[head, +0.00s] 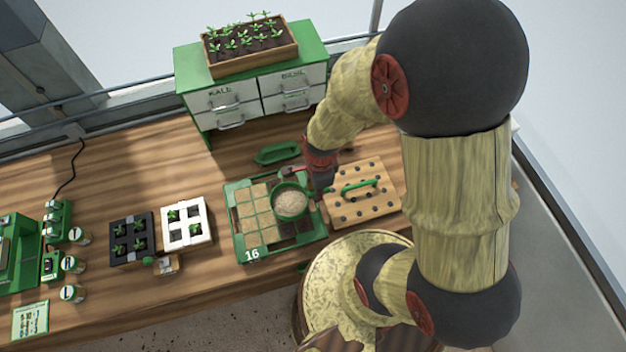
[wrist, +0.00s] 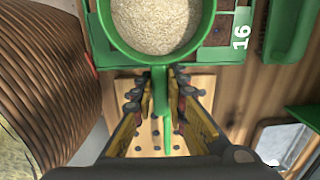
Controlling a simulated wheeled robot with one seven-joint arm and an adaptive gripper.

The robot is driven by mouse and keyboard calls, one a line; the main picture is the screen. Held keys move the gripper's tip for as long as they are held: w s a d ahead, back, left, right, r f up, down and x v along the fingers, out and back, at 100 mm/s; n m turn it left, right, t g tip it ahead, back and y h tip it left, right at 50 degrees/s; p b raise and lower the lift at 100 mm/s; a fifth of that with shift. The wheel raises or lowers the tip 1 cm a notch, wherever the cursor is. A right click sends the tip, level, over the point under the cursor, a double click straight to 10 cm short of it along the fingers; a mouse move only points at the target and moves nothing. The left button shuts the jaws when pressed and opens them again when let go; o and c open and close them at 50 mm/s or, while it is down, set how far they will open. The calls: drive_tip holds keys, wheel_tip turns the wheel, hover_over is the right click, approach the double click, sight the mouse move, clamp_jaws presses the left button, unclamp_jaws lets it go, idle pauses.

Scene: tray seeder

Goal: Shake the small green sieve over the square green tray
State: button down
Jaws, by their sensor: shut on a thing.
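The small green sieve (head: 291,204) is round and holds pale grains. It is over the right part of the square green tray (head: 238,238), which is marked 16 and divided into cells. Several left cells look covered with tan material; some at the lower right look dark. In the wrist view the sieve (wrist: 155,52) fills the top middle, with its handle running down between my fingers. My gripper (wrist: 160,90) is shut on that handle. In the head view my gripper (head: 318,180) is partly hidden by my arm. The sieve hides part of the tray (wrist: 228,55).
A wooden board with holes and a green handle (head: 376,207) lies right of the tray. A green scoop-like item (head: 277,153) lies behind it. A black pot tray (head: 130,257) and a white one (head: 186,242) hold seedlings at left. A drawer cabinet (head: 262,95) stands behind.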

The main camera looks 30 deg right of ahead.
drive_tip(key=s+p, duration=0.1)
drive_tip(key=s, duration=0.2)
drive_tip(key=s+a, duration=0.1)
drive_tip(key=s, duration=0.3)
drive_tip(key=s+a+p, duration=0.1)
drive_tip(key=s, duration=0.3)
drive_tip(key=shift+a+r+p, duration=0.1)
drive_tip(key=shift+p, duration=0.25)
wheel_tip(320, 180, up, 4)
drive_tip(key=p, duration=0.4)
drive_tip(key=shift+s, duration=0.15)
